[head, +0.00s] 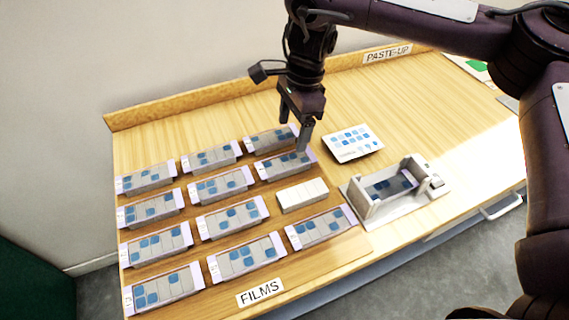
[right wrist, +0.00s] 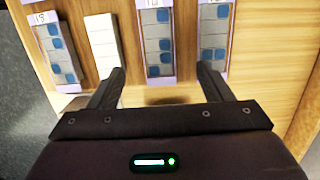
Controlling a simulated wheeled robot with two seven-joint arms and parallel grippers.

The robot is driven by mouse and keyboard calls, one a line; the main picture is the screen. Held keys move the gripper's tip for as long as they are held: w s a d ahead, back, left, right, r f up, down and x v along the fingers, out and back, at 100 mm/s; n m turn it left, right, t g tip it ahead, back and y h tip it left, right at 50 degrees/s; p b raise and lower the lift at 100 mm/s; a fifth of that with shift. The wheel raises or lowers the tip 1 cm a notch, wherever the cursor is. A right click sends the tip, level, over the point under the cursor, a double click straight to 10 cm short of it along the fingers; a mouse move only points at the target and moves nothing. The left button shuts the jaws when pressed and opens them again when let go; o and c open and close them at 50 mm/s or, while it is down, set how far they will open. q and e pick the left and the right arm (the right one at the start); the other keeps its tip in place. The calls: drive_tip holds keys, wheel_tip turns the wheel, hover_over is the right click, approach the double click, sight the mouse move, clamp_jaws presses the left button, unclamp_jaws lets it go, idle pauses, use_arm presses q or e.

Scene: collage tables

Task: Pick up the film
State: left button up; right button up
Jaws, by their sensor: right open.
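Several films lie in rows on the wooden table, each a pale block with blue squares and lilac ends. My right gripper (head: 297,132) points down at the right end of the two back films in the right column. In the right wrist view my open right gripper (right wrist: 162,72) has one film (right wrist: 158,40) between the lines of its fingers, apparently the second from the back (head: 272,168). Nothing is held. Another film (right wrist: 214,38) is beside the right finger; it is the back one (head: 262,140) in the head view. My left gripper is not in view.
A plain white block (head: 302,195) lies in the same column; it also shows in the right wrist view (right wrist: 102,45). A white card (head: 353,143) and a grey open-topped fixture (head: 408,208) are to the right. A raised wooden ledge (head: 200,100) runs along the back.

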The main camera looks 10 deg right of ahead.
sight(286, 161)
drive_tip(key=shift+s+a+f, duration=0.1)
drive_tip(key=shift+f, duration=0.5)
drive_tip(key=f, duration=0.4)
drive_tip(key=a+f+p, duration=0.1)
drive_tip(key=f, duration=0.1)
drive_tip(key=shift+s+f, duration=0.15)
drive_tip(key=shift+s, duration=0.1)
drive_tip(key=c, duration=1)
drive_tip(key=shift+c, duration=0.2)
